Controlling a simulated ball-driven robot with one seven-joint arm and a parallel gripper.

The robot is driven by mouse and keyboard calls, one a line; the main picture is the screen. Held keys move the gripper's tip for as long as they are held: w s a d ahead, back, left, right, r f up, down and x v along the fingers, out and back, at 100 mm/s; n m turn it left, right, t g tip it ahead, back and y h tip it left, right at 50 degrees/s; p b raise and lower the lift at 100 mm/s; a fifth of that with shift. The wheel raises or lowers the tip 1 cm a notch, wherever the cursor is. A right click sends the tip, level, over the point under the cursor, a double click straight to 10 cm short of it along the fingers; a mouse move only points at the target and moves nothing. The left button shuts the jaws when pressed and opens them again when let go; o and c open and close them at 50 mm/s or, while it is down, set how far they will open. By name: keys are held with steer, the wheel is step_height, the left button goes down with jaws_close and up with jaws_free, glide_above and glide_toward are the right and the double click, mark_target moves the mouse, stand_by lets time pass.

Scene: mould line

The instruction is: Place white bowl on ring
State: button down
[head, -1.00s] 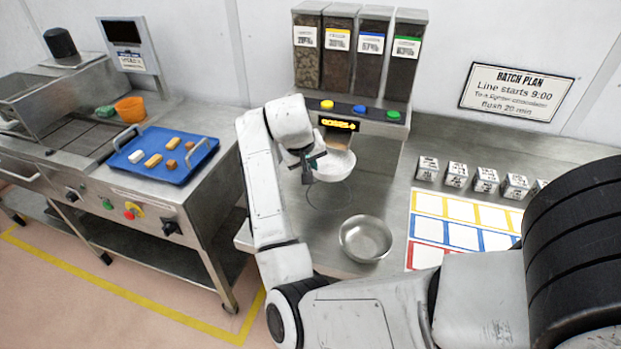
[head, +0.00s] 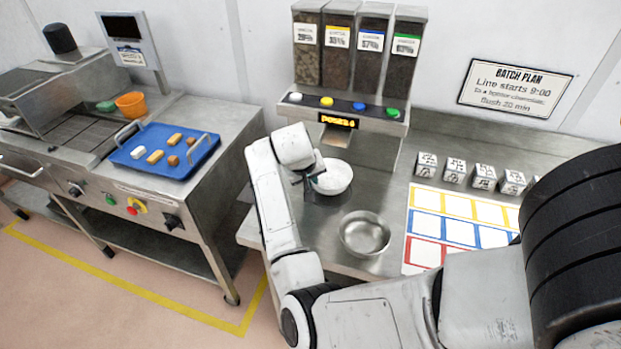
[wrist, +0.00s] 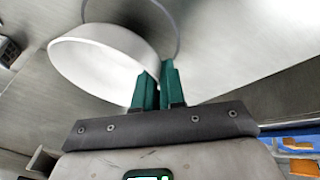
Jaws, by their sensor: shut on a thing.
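The white bowl (head: 336,178) is upright under the dispenser spout, low over the steel counter. My gripper (head: 313,182) is shut on its left rim in the head view. In the wrist view the green fingers (wrist: 156,84) are closed at the edge of the bowl (wrist: 98,62). The ring (wrist: 178,32) is a thin grey line on the counter, showing partly past the bowl in the wrist view; the bowl hides the rest. In the head view I cannot make out the ring. I cannot tell whether the bowl touches the counter.
A steel bowl (head: 365,234) stands just in front and right. The dispenser (head: 345,112) with coloured buttons stands behind. Labelled cubes (head: 455,170) and a coloured grid card (head: 462,222) lie right. A blue tray (head: 166,152) with small pieces is on the left bench.

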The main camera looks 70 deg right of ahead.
steer(key=shift+f, duration=0.6)
steer(key=c, duration=1.2)
jaws_free()
steer(key=shift+r, duration=0.3)
steer(key=b+v, duration=0.1)
steer(key=v, duration=1.1)
steer(key=shift+r, duration=0.3)
